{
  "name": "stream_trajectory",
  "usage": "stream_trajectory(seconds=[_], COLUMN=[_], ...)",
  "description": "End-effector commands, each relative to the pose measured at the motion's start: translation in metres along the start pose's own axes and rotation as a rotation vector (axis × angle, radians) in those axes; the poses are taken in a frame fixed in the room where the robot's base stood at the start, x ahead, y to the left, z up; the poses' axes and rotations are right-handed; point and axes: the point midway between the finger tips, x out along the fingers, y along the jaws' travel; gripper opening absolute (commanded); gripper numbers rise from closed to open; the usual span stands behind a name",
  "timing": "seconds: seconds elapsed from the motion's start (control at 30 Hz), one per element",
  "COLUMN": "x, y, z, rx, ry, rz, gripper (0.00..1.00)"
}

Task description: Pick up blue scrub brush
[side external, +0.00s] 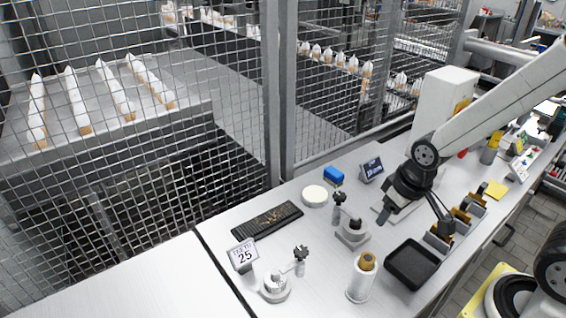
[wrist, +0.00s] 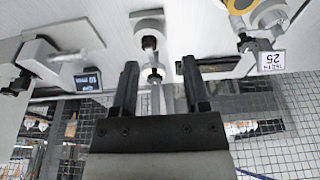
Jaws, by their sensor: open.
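The blue scrub brush (side external: 333,176) lies on the white bench near the mesh fence, between a round white item and a small dark display. My gripper (side external: 387,212) hangs above the bench, to the right of the brush in the side view and clearly apart from it. In the wrist view my gripper (wrist: 160,88) shows two dark fingers spread apart with nothing held between them. I cannot make out the brush in the wrist view.
A small dark display (side external: 371,168), a round white item (side external: 314,196) and a black keyboard (side external: 267,220) lie near the brush. A grey stand (side external: 352,232), a white spool (side external: 361,278) and a black tray (side external: 412,264) stand nearer the front. The mesh fence (side external: 230,110) runs behind.

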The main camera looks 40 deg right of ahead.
Motion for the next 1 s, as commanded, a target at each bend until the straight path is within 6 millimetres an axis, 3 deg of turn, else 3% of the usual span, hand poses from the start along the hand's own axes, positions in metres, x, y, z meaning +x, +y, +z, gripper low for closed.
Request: stream_trajectory(seconds=[0.23,0.27,0.37,0.77,1.0], x=[0.0,0.0,0.0,0.001,0.008], y=[0.0,0.0,0.0,0.001,0.009], z=[0.0,0.0,0.0,-0.004,-0.035], rx=[0.0,0.0,0.0,0.0,0.004], ry=[0.0,0.0,0.0,0.002,0.013], rz=[0.0,0.0,0.0,0.0,-0.003], gripper=[0.59,0.62,0.94,0.94,0.94])
